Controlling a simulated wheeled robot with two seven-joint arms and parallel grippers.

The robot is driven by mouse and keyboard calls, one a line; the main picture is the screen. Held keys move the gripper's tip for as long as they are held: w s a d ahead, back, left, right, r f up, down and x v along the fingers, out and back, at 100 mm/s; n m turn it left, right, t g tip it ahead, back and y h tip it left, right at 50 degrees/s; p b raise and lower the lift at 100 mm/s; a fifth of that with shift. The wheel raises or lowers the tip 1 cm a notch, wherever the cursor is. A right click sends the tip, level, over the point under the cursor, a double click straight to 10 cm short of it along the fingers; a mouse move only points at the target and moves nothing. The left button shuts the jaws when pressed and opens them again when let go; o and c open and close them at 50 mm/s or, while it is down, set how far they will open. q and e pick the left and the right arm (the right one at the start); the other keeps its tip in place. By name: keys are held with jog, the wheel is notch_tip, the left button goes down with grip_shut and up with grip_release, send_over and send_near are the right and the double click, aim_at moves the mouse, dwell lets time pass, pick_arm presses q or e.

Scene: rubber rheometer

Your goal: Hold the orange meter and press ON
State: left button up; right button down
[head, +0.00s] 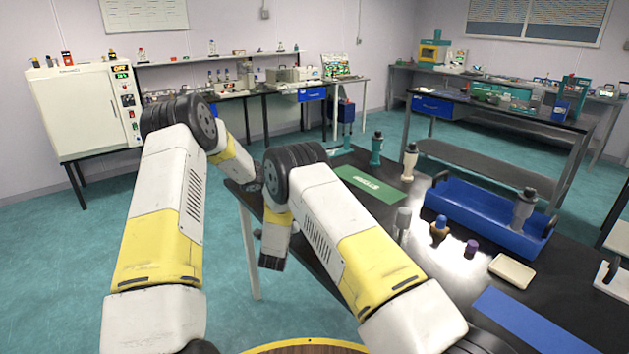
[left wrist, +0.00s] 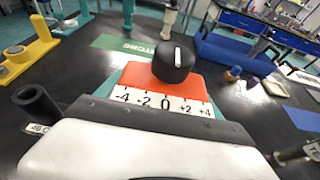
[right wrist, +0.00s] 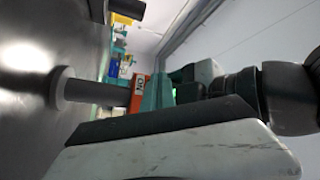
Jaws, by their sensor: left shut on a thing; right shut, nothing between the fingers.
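The orange meter (left wrist: 140,76) shows in the left wrist view, with a black knob (left wrist: 174,62) on top and a white scale (left wrist: 165,103) running from -4 to +4. My left gripper (left wrist: 172,100) is shut on it, with teal parts showing at both sides. In the right wrist view the meter's orange side (right wrist: 138,100) carries a white label (right wrist: 138,84) that seems to read ON, turned sideways. My right gripper (right wrist: 158,92) is shut and empty, its teal tip close to that side; I cannot tell whether they touch. In the head view my arms hide the meter.
The black table (head: 440,262) holds a green mat (head: 369,184), a blue tray (head: 478,212), a cream dish (head: 512,271) and several small bottles. A yellow stand (left wrist: 30,52) and a dark cylinder (left wrist: 40,105) stand left of the meter.

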jog(key=shift+w+d, duration=0.15)
jog(key=shift+d, duration=0.1)
dwell(0.3)
jog(key=shift+a, duration=0.1)
jog(key=shift+s+a, duration=0.45)
jog(key=shift+a, duration=0.05)
jog(key=s+a, duration=0.2)
jog(key=a, duration=0.1)
jog(key=s+a, duration=0.1)
jog(key=shift+s+a, duration=0.25)
jog(key=shift+a, duration=0.15)
pick_arm(q)
jog(key=o, duration=1.6)
